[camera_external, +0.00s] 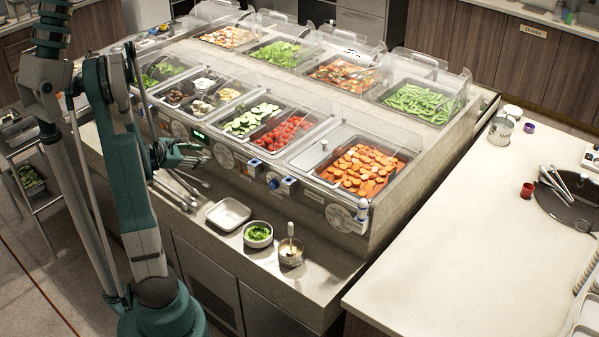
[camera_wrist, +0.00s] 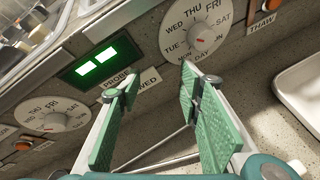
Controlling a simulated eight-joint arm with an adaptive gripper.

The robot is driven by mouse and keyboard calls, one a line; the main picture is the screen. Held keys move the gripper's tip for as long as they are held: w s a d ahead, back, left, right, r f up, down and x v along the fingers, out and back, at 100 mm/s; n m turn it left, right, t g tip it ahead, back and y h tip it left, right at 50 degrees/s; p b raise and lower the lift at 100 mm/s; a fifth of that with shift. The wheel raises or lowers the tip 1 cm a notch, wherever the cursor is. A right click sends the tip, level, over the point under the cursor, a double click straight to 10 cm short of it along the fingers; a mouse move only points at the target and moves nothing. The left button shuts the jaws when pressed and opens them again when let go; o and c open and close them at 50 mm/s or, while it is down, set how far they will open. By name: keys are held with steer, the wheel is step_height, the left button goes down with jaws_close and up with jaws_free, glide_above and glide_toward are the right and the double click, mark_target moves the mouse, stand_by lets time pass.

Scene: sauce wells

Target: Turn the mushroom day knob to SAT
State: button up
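Two white day dials on the counter's front panel show in the wrist view. One dial (camera_wrist: 208,24) is upper right, ahead of my right finger, with weekday words around its rim and SAT on its right side. The other dial (camera_wrist: 52,114) is lower left. They flank a green-lit display (camera_wrist: 97,63). I cannot read which one belongs to the mushrooms, nor where each red-marked knob points exactly. The mushroom well (camera_external: 203,103) is in the external view. My gripper (camera_wrist: 160,77) is open and empty, its green fingers apart, short of the panel; it also shows in the external view (camera_external: 196,158).
A THAW label (camera_wrist: 263,25) and orange button are right of the near dial. A white tray (camera_external: 228,214), a bowl of greens (camera_external: 257,235) and a glass cup (camera_external: 290,253) stand on the ledge below. Clear well covers rise above the panel.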

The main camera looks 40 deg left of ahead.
steer(key=s+a+n+t, duration=0.1)
steer(key=a+n+t, duration=0.3)
steer(key=a, duration=0.7)
steer(key=n+t, duration=0.2)
steer(key=n, duration=0.2)
glide_toward(176, 134)
steer(key=shift+w+d, duration=0.15)
steer(key=shift+w, duration=0.25)
steer(key=shift+w+b, duration=0.1)
steer(key=shift+b, duration=0.2)
steer(key=shift+w+d+b, duration=0.2)
steer(key=shift+w+b, duration=0.5)
steer(key=shift+w, duration=3.15)
steer(key=c, duration=0.9)
